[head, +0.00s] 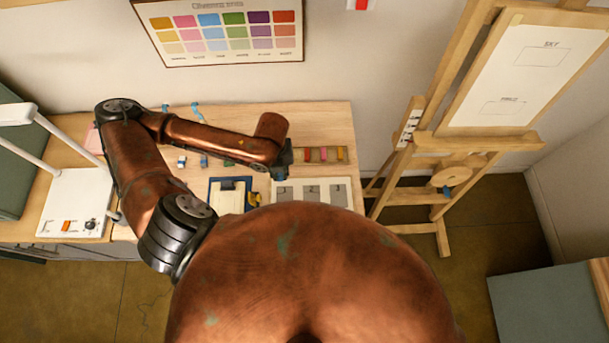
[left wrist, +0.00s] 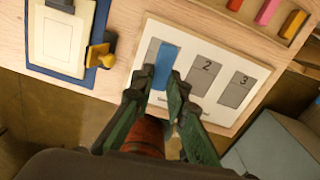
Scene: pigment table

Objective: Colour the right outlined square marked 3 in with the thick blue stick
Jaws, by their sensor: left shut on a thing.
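A white card (left wrist: 199,113) carries a row of grey squares. The square marked 3 (left wrist: 237,90) is at its right end and shows plain grey; the square marked 2 (left wrist: 206,68) is in the middle. In the head view the card (head: 312,182) lies on the table, with its lower part hidden behind my own body. My left gripper (left wrist: 157,84) is shut on the blue stick (left wrist: 166,62). The stick covers part of the left square (left wrist: 152,50); I cannot tell whether it touches. The left gripper also shows in the head view (head: 283,163). My right gripper is not in view.
A wooden tray (head: 323,147) of coloured sticks lies beyond the card. A blue-edged pad (left wrist: 80,72) and a yellow-handled item (left wrist: 102,52) lie left of it. An easel (head: 445,140) stands to the right, past the table's edge. A white lamp (head: 75,200) stands at far left.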

